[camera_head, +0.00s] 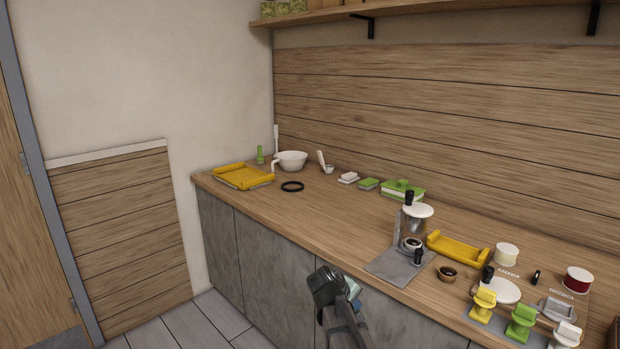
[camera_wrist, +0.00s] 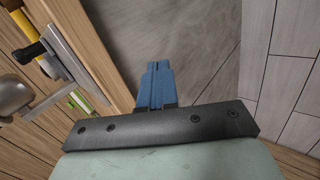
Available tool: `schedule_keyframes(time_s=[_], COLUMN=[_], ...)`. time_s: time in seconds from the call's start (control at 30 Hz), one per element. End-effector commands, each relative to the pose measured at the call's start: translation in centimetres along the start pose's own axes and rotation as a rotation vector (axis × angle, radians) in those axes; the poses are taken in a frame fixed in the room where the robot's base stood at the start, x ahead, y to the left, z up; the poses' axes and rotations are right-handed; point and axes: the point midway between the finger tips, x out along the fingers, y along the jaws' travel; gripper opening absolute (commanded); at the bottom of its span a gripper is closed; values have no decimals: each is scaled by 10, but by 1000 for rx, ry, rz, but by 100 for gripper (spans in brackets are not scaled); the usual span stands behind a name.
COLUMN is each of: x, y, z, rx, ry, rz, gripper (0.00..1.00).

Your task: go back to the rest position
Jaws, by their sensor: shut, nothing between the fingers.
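My gripper (camera_wrist: 158,72) shows in the wrist view as two blue fingers pressed together with nothing between them. In the head view my gripper (camera_head: 354,290) is partly hidden behind my dark wrist, in front of the counter's front edge and below the worktop level in the picture. It touches nothing that I can see.
The wooden counter (camera_head: 330,215) runs along the wall. A grey stand (camera_head: 401,265), a yellow tray (camera_head: 458,250) and yellow, green and white stamp-like pieces (camera_head: 520,322) stand at its near right. A yellow tray (camera_head: 243,177) and white bowl (camera_head: 292,160) stand far left. Floor (camera_head: 215,318) is clear.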

Motion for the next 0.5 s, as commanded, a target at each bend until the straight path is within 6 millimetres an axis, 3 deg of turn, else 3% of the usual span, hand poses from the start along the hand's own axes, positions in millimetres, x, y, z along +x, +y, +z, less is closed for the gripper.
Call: schedule_keyframes(time_s=[0.03, 0.2, 0.5], x=[9, 38, 79], y=[-22, -86, -186], z=[8, 30, 83], rx=[55, 215, 367], ry=[-2, -35, -154], rz=[-53, -216, -437], gripper=[0, 0, 0])
